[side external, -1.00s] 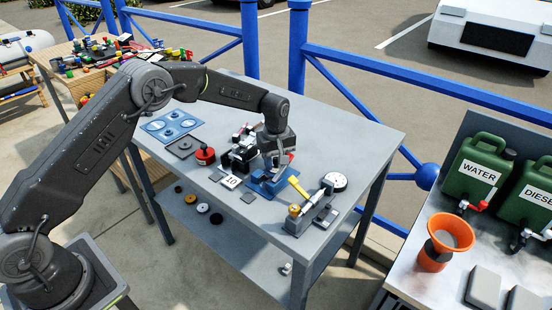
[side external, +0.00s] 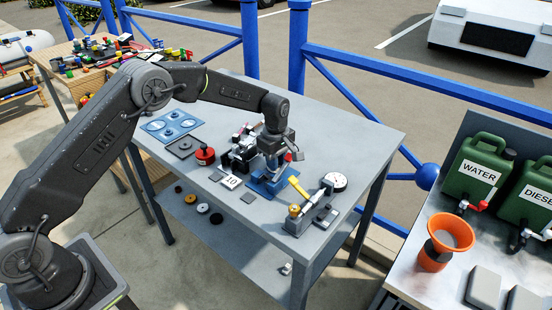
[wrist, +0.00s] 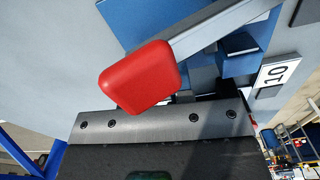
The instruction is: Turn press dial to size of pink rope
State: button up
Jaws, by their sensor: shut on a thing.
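My gripper (side external: 275,157) points down over the blue press (side external: 268,185) on the grey table. It is shut on a part of the press, apparently its dial, which the gripper hides. In the wrist view a red block (wrist: 143,77) on the end of a grey bar (wrist: 220,27) crosses in front of the dark gripper body. The fingertips do not show there. A white card marked 10 (side external: 230,181) lies left of the press and also shows in the wrist view (wrist: 276,73). Something pinkish, too small to tell as rope, is near the black device (side external: 240,146).
A yellow-handled tool (side external: 298,190) and a round white gauge (side external: 334,182) stand right of the press. A red knob (side external: 205,155), a grey square plate (side external: 184,146) and a blue panel (side external: 171,126) are to the left. The table's back right is clear.

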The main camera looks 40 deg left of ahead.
jog(key=n, duration=0.4)
dwell(0.3)
jog(key=o, duration=0.5)
jog(key=shift+r, duration=0.1)
jog(key=shift+r, duration=3.4)
